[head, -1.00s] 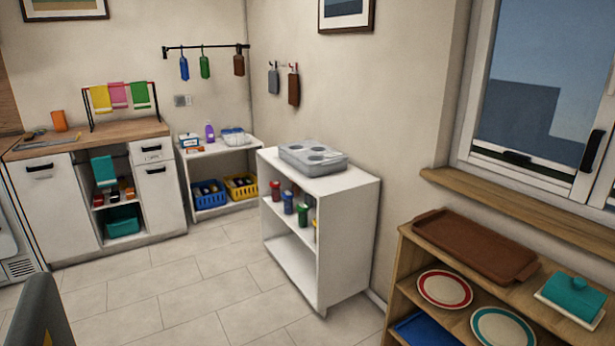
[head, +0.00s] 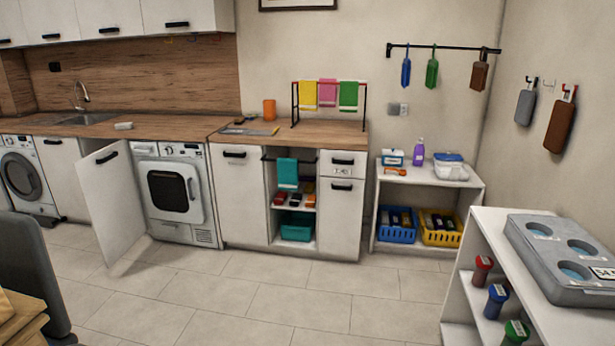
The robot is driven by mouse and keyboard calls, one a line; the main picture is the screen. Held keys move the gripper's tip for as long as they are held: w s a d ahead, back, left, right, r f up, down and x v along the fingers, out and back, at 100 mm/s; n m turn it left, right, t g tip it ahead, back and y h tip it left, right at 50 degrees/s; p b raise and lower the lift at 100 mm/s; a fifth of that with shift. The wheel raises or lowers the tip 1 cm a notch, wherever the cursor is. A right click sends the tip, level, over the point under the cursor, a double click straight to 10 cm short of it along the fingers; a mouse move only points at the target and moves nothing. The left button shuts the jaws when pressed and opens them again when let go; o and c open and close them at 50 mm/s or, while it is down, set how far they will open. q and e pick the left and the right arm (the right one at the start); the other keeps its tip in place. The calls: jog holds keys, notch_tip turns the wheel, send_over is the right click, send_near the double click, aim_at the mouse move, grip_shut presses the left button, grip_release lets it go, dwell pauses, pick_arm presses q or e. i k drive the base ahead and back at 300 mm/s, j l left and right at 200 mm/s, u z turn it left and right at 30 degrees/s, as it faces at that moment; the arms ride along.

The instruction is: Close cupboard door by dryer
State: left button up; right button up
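The white cupboard door (head: 110,200) stands open in the head view, left of the middle. It swings out into the room and its black handle (head: 107,157) is near the top edge. The dryer (head: 178,192), a white front-loading machine with a dark square door window, stands just right of the open door. The door hides part of the dryer's left side and the cupboard opening behind it. Neither of my grippers shows in the view.
A grey chair (head: 32,275) and a wooden edge (head: 20,318) are at the lower left. Tiled floor (head: 270,300) is clear in the middle. A washing machine (head: 28,180) is at far left.

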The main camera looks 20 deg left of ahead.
aim_at(106, 179)
jog(key=i+j+u, duration=0.15)
jog(key=i+u, duration=0.25)
jog(key=i, duration=0.25)
jog(key=i+l+u, duration=0.1)
jog(key=i+u, duration=0.3)
jog(key=i, duration=0.25)
jog(key=i+l+u, duration=0.25)
jog(key=i+u, duration=0.15)
jog(key=i, duration=0.25)
